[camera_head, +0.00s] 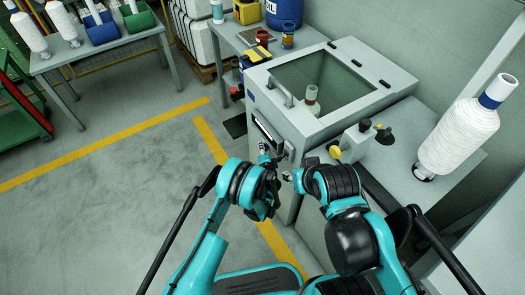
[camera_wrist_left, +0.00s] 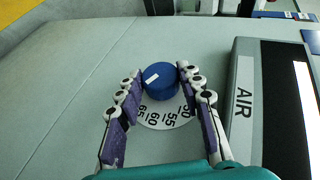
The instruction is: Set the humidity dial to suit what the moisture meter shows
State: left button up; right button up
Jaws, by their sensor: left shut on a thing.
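In the left wrist view, the humidity dial is a blue round knob (camera_wrist_left: 161,82) with a short white mark on its left part. Its white scale plate (camera_wrist_left: 165,120) shows 65, 60, 55 and a partly covered 50. My left gripper (camera_wrist_left: 161,75) is shut on the knob, one finger on each side. In the head view my left gripper (camera_head: 265,157) is at the front of the grey cabinet (camera_head: 295,118); the knob is hidden there. My right gripper (camera_head: 288,177) is small beside the cabinet's front, its jaws unclear. I cannot make out a moisture meter reading.
A panel marked AIR (camera_wrist_left: 243,100) stands right of the dial. The cabinet has a glass lid (camera_head: 340,80) with a cone inside. A large white yarn cone (camera_head: 460,135) stands on the right. The floor (camera_head: 110,200) at left is clear.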

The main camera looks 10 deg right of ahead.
pick_arm(q)
jog(key=o, duration=1.2)
jog(key=shift+c, duration=0.2)
